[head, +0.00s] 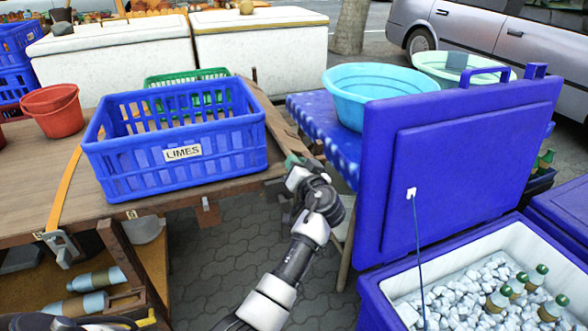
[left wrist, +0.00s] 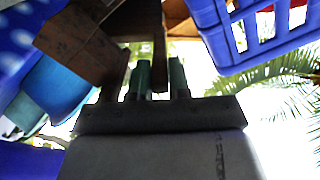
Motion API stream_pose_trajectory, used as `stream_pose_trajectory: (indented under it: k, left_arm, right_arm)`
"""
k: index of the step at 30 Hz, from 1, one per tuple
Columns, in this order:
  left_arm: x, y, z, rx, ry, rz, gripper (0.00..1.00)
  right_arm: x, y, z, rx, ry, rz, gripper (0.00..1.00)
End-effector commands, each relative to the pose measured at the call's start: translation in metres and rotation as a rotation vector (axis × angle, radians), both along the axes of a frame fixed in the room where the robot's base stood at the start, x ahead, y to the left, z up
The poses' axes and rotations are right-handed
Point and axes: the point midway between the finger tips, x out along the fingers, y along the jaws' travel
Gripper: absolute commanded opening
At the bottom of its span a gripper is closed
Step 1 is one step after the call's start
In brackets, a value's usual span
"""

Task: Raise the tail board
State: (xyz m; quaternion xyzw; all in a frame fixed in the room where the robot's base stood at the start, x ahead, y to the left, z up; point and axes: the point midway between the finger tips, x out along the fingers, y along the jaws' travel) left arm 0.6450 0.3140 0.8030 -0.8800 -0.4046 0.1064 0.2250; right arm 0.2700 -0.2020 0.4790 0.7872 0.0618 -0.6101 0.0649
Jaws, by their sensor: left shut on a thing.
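The tail board (head: 272,112) is a brown wooden board at the right end of the wooden table, just right of the blue crate. It slopes down and outward, away from the table top. My left gripper (head: 293,163) is at its near right corner, shut on its edge. In the left wrist view the two green fingers of the left gripper (left wrist: 160,78) stand on either side of a thin strip of dark wood. The brown wood of the tail board (left wrist: 85,45) also shows there, at the upper left. The fingertips are partly hidden in the head view. My right gripper is not in view.
A blue crate labelled LIMES (head: 180,170) stands on the wooden table (head: 40,200) close to the board. Right of it are a blue-covered table (head: 312,125) with a turquoise basin (head: 375,92) and an open blue cooler (head: 372,300) with ice and bottles. Paving shows between them.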

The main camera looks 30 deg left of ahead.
Motion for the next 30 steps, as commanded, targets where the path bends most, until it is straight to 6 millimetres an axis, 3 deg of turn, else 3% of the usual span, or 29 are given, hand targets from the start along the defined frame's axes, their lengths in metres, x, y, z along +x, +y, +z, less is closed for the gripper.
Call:
stream_pose_trajectory:
  k: [14,15,20,30]
  left_arm:
    - [0.0031,-0.0033,0.0086,0.001,-0.018,-0.01,0.0]
    - [0.0031,-0.0033,0.0086,0.001,-0.018,-0.01,0.2]
    - [0.0027,-0.0028,0.0072,0.0,-0.015,-0.007,0.43]
    - [0.0023,-0.0028,0.0042,-0.001,-0.009,-0.007,0.43]
  right_arm:
    - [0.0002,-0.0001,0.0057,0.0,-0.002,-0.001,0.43]
    - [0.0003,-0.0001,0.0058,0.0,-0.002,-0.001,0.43]
    - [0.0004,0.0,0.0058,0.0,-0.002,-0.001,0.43]
    - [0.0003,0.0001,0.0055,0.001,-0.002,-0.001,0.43]
